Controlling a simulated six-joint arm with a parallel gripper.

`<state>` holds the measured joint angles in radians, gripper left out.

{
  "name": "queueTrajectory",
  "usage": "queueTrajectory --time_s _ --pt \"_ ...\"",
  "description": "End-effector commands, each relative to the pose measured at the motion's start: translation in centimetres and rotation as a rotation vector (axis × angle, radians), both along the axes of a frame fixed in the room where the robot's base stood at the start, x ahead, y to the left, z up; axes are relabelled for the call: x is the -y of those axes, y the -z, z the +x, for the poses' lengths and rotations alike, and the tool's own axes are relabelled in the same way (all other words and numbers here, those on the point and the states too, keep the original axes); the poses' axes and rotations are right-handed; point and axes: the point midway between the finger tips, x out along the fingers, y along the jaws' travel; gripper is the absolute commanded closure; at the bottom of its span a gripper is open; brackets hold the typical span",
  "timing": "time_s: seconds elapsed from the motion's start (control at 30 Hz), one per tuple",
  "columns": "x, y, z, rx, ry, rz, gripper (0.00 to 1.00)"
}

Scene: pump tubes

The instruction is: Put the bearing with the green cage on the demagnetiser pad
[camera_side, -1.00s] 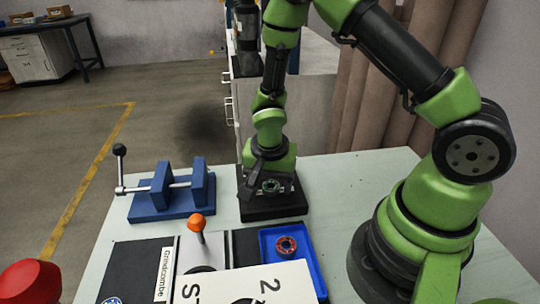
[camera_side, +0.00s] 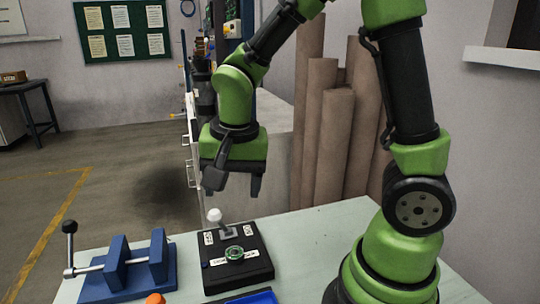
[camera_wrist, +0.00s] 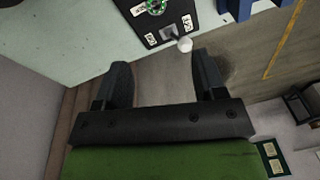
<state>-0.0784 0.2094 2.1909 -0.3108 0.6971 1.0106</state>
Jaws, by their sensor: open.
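The bearing with the green cage (camera_side: 235,253) lies flat on top of the black demagnetiser box (camera_side: 255,272), on its front middle part. The pad under it is mostly covered. The box has white labels and a white-knobbed lever (camera_side: 214,215) behind the bearing. My gripper (camera_side: 235,188) is open and empty, well above and apart from the bearing. In the wrist view the open fingers (camera_wrist: 160,68) show nothing between them. The bearing (camera_wrist: 155,6) is at the top edge there, partly cut off, on the box (camera_wrist: 148,24).
A blue vice (camera_side: 125,270) stands left of the box. An orange knob (camera_side: 155,299) and a blue tray's edge (camera_side: 262,297) show at the bottom of the side view. The pale table (camera_side: 310,240) is clear right of the box.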

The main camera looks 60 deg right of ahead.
Motion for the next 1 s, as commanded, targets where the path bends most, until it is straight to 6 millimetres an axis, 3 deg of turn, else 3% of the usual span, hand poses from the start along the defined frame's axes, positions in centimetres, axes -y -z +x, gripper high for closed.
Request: queueTrajectory --time_s 0.03,0.2,0.4,0.6,1.0 --pt "0.0 -2.0 -0.8 0.052 -0.047 0.012 0.36" --pt "-0.4 -7.0 -4.6 0.211 -0.26 0.032 0.36" --pt "-1.3 -10.1 -9.0 0.391 -0.496 0.012 0.36" --pt "-1.9 -11.0 -11.1 0.487 -0.623 -0.018 0.36" --pt "-2.0 -11.1 -11.3 0.497 -0.643 -0.024 0.36"
